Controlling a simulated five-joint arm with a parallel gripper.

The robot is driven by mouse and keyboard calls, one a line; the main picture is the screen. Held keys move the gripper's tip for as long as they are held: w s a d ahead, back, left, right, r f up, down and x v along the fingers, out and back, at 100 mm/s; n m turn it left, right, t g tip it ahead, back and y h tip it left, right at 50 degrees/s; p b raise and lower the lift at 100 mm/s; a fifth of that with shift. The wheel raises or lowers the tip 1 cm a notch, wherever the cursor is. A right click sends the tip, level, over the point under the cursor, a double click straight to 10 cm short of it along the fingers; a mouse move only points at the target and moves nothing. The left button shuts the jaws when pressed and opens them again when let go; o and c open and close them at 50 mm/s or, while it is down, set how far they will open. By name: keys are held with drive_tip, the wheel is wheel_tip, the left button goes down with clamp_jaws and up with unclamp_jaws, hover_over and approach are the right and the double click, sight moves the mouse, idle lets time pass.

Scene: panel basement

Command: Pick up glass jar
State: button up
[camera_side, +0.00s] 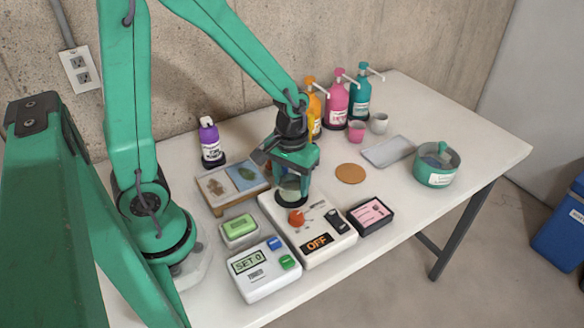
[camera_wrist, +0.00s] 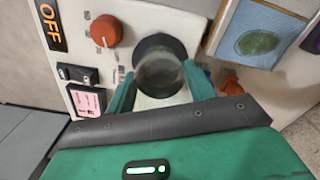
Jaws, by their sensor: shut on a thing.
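The glass jar (camera_wrist: 160,74) is clear and round in the wrist view, between my two green fingers. My gripper (camera_wrist: 163,90) is shut on it. In the side view my gripper (camera_side: 291,180) points down over the black round pad (camera_side: 291,199) of a white control box, and the jar (camera_side: 290,184) is mostly hidden by the fingers. I cannot tell whether the jar touches the pad or hangs just above it.
The white control box (camera_side: 318,247) has a red knob (camera_side: 296,217) and an OFF display. Around it are a black box with a pink label (camera_side: 370,215), a timer (camera_side: 262,270) and a picture tray (camera_side: 232,185). Pump bottles (camera_side: 335,104) stand behind. A green pot (camera_side: 437,168) is right.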

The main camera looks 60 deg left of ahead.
drive_tip(key=shift+r, duration=0.3)
drive_tip(key=shift+r, duration=1.6)
drive_tip(key=shift+d+r, duration=0.15)
drive_tip(key=shift+r, duration=0.1)
drive_tip(key=s+d+r, duration=0.6)
drive_tip(key=d, duration=0.3)
drive_tip(key=shift+d+r, duration=0.25)
drive_tip(key=shift+r, duration=0.05)
drive_tip(key=shift+s, duration=0.1)
idle(0.5)
